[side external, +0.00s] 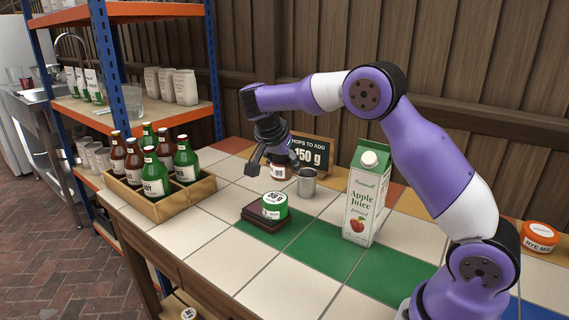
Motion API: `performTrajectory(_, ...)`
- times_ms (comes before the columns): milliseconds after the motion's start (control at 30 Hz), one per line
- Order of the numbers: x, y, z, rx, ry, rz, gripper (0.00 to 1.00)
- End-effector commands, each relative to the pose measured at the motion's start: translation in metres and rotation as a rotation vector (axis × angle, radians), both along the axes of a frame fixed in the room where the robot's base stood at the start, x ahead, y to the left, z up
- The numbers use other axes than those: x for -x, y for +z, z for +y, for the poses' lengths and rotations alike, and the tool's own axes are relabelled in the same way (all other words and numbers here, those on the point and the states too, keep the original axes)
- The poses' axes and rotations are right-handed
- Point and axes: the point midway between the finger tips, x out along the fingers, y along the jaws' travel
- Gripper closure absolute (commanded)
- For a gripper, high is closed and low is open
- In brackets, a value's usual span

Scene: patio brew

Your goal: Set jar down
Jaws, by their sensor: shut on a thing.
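My gripper (270,162) points down over the back middle of the tiled table, in front of the sign. It is shut on a small brown jar with a white label (278,173), partly hidden by the fingers. The jar looks upright, at or just above the tiles; I cannot tell if it touches them. A green jar with a white label (274,204) sits on a dark square block (262,222), nearer the camera than the gripper.
A metal cup (307,182) stands just right of the held jar. Behind is a "150 g" sign (312,150). An apple juice carton (364,200) stands right, a wooden crate of bottles (160,205) left. An orange-lidded jar (540,236) is far right. Front tiles are clear.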

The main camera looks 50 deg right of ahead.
Motion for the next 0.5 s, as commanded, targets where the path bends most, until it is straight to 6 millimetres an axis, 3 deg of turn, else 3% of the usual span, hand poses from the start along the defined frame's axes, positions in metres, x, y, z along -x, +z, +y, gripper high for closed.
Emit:
performTrajectory(33, 0.015, 0.0, -0.022, 0.0, -0.136, -0.001, 0.83)
performTrajectory(100, 0.036, 0.0, -0.043, 0.0, -0.309, -0.001, 0.83)
performTrajectory(200, 0.06, -0.001, -0.064, 0.002, -0.504, -0.002, 0.83)
performTrajectory(500, 0.089, -0.011, -0.096, 0.005, -0.682, 0.003, 0.83)
